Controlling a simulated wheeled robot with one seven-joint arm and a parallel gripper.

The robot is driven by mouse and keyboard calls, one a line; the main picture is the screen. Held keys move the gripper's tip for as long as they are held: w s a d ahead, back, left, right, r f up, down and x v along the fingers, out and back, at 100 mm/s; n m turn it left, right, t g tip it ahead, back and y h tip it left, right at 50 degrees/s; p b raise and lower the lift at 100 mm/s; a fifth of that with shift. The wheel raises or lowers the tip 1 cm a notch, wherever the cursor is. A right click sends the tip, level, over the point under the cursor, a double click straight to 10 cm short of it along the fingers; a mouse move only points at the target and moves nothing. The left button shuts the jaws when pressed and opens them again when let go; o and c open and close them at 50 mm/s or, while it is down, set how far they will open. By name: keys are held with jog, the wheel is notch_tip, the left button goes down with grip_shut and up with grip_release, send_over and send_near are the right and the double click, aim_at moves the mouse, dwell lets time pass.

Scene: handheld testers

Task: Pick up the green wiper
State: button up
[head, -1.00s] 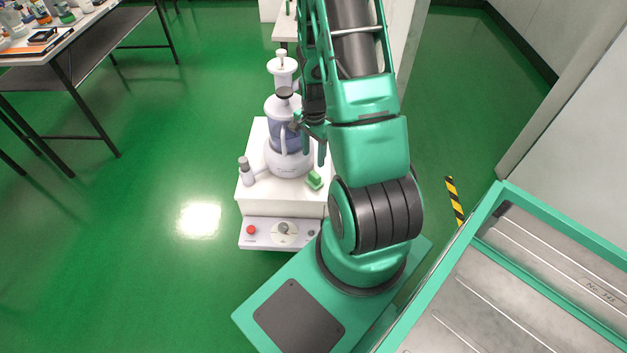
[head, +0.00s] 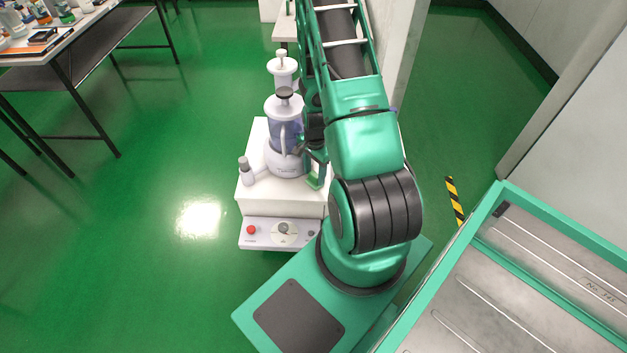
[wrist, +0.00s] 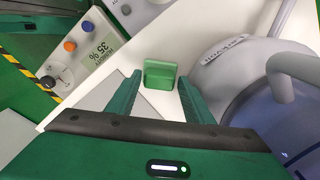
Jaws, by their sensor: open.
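The green wiper (wrist: 160,74) is a small green block on the white surface. In the wrist view it lies between and just beyond the tips of my gripper (wrist: 158,84), which is open with one finger on each side. In the head view my gripper (head: 316,168) is lowered at the right side of the white stand, and the wiper is mostly hidden there behind the fingers. I cannot tell from these views whether a finger touches it.
A food processor (head: 285,140) stands on the white stand (head: 284,198) close to my gripper; its rounded base (wrist: 235,62) shows in the wrist view. A small grey-topped bottle (head: 246,172) stands at left. A display panel (wrist: 100,50) lies upper left in the wrist view.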

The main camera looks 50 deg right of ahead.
aim_at(314, 174)
jog(key=shift+f, duration=0.75)
jog(key=c, duration=0.9)
jog(key=shift+r, duration=0.1)
jog(key=shift+r, duration=0.8)
notch_tip(314, 174, up, 3)
jog(key=shift+f, duration=0.15)
jog(key=a+r, duration=0.2)
jog(key=a, duration=0.2)
jog(key=a+r, duration=0.2)
jog(key=a, duration=0.1)
jog(key=s+a+r, duration=0.1)
jog(key=a+r, duration=0.1)
jog(key=a, duration=0.2)
jog(key=shift+a+r, duration=0.3)
